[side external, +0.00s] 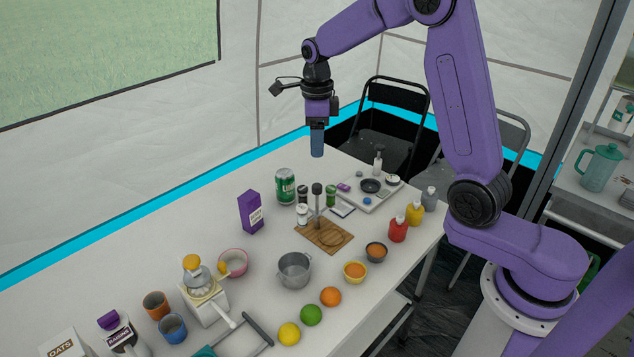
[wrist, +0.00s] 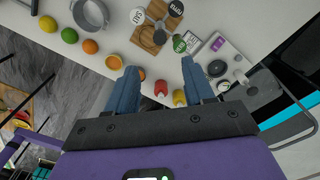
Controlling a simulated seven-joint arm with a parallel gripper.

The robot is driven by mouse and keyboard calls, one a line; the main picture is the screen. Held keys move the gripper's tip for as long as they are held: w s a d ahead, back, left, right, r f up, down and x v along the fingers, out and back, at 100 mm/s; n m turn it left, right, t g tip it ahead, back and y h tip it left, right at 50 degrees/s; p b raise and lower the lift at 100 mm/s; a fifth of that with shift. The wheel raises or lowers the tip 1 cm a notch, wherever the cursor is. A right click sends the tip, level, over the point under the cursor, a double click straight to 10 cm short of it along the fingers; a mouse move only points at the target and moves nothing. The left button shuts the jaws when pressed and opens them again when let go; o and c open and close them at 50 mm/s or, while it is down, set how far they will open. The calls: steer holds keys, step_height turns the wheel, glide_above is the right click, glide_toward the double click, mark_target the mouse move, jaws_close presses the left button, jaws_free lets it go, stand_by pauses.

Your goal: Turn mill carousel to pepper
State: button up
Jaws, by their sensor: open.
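The mill carousel stands on the table, with a tall dark-topped post or mill (side external: 317,189) in the middle. Around it are a white mill (side external: 303,215), a dark mill (side external: 303,194) and a green mill (side external: 331,195). In the wrist view, the white cap (wrist: 138,16), a dark lettered cap (wrist: 175,8) and the green cap (wrist: 180,45) show near the top edge; the lettering is too small to read surely. My gripper (side external: 317,155) is high above the table behind the carousel, pointing down, empty. Its blue fingers are apart in the wrist view (wrist: 160,68).
A metal pot (side external: 294,270) is in front.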

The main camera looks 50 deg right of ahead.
mark_target(317, 185)
step_height(317, 185, down, 12)
steer(key=shift+f, duration=0.2)
stand_by(0.4)
jaws_close()
